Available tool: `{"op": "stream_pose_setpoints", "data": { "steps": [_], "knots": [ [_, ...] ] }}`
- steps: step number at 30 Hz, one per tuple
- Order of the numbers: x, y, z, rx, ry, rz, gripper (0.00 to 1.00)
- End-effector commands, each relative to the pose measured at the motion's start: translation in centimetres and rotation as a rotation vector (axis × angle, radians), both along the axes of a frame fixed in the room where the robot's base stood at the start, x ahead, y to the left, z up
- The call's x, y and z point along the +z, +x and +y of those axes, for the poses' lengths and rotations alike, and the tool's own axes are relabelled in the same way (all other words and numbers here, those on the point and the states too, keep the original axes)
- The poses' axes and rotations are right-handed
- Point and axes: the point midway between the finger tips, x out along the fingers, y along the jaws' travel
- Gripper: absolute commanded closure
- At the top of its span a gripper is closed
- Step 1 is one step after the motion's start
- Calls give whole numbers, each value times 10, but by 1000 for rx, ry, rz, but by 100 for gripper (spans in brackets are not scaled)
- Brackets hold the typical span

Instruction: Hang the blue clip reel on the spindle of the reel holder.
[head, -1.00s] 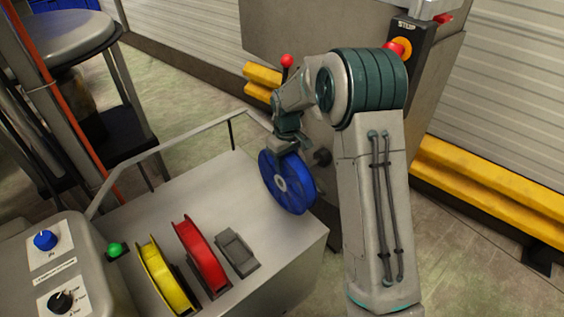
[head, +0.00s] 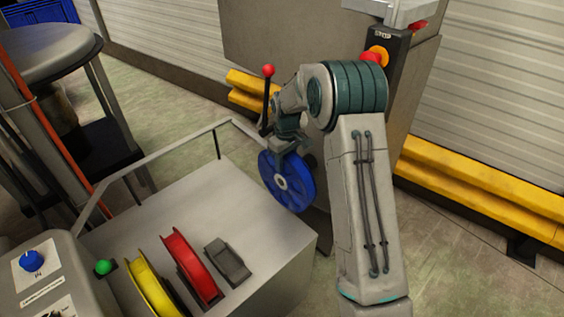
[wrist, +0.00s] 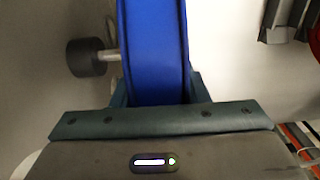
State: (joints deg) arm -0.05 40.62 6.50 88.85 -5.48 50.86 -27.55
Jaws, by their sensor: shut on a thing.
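The blue clip reel (head: 299,190) hangs from my gripper (head: 284,148), with its round face and pale hub in view. In the wrist view the blue reel (wrist: 153,50) stands edge-on between the jaws, which are shut on it. A metal rod with a dark knob, seemingly the holder's spindle (wrist: 86,57), lies just left of the reel, its right end meeting or passing behind the reel's edge. In the head view a dark bit of the spindle shows right of the reel. The reel does not look hung on it; the exact gap cannot be told.
A red reel (head: 188,262) and a yellow reel (head: 149,288) stand on the grey bench beside an empty dark cradle (head: 228,260). A red-knobbed lever (head: 267,72) rises behind my gripper. A stop button (head: 371,59) and yellow barrier (head: 470,178) are behind my arm.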

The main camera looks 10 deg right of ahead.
Motion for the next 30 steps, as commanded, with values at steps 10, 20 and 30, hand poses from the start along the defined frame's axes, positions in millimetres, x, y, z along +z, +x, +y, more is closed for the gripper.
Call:
{"op": "stream_pose_setpoints", "data": {
  "steps": [10,20,30],
  "knots": [
    [1,13,-17,-1,0,-2,100],
    [1,24,-32,-1,0,-1,100],
    [-2,34,-46,-2,0,-2,100]
  ]
}}
